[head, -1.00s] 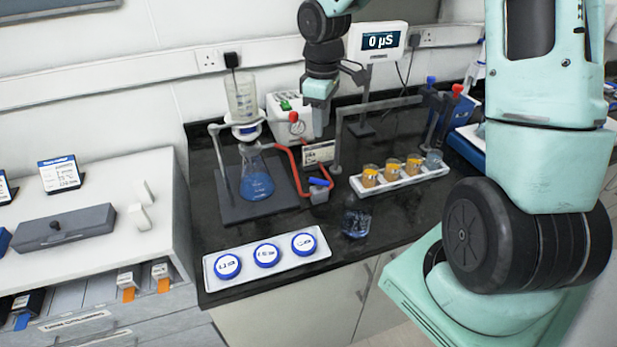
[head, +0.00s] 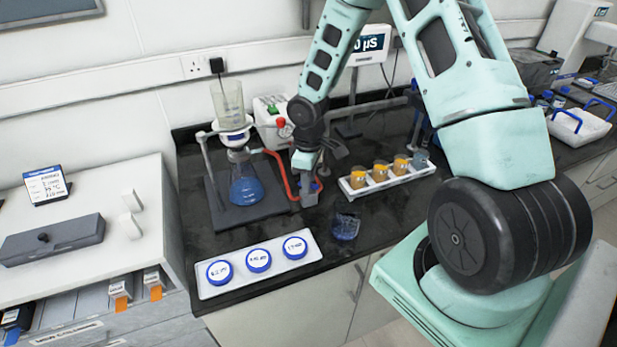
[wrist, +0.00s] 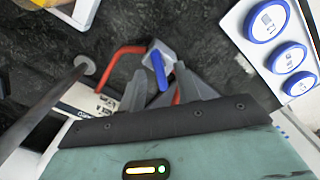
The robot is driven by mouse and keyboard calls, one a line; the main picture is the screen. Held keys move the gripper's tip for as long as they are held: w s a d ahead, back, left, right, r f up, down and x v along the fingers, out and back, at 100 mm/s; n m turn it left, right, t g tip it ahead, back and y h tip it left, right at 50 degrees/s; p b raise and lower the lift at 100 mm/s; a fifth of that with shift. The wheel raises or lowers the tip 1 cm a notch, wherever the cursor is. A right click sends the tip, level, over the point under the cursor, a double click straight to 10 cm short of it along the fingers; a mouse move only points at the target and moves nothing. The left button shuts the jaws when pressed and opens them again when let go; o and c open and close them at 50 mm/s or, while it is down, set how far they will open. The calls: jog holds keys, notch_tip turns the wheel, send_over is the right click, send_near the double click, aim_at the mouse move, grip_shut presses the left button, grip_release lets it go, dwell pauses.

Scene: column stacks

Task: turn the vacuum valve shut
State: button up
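The vacuum valve is a small grey block (wrist: 160,51) with a blue lever handle (wrist: 159,71), set in a red hose (wrist: 122,54) on the black bench. In the head view the lever (head: 317,186) shows only partly beside my gripper (head: 306,174), which is low over the valve. In the wrist view my gripper (wrist: 160,76) is open, its two grey fingers spread, with the lever showing between their tips. I cannot tell whether either finger touches it. The hose runs near a flask of blue liquid (head: 246,190).
A rack of orange-filled beakers (head: 398,177) stands right of the valve, and a glass with bluish contents (head: 345,226) in front. A white tray (head: 210,291) with blue-rimmed discs lies at the front edge. A white pump unit (head: 270,112) stands behind.

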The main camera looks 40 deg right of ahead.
jog(key=shift+f, duration=0.1)
grip_shut()
jog(key=shift+m, duration=0.3)
jog(key=m+b, duration=0.2)
jog(key=m, duration=0.2)
jog(key=shift+w+m, duration=0.1)
jog(key=shift+m, duration=0.2)
jog(key=m+b, duration=0.1)
jog(key=m, duration=0.3)
jog(key=shift+m, duration=0.4)
jog(key=shift+b, duration=0.3)
grip_release()
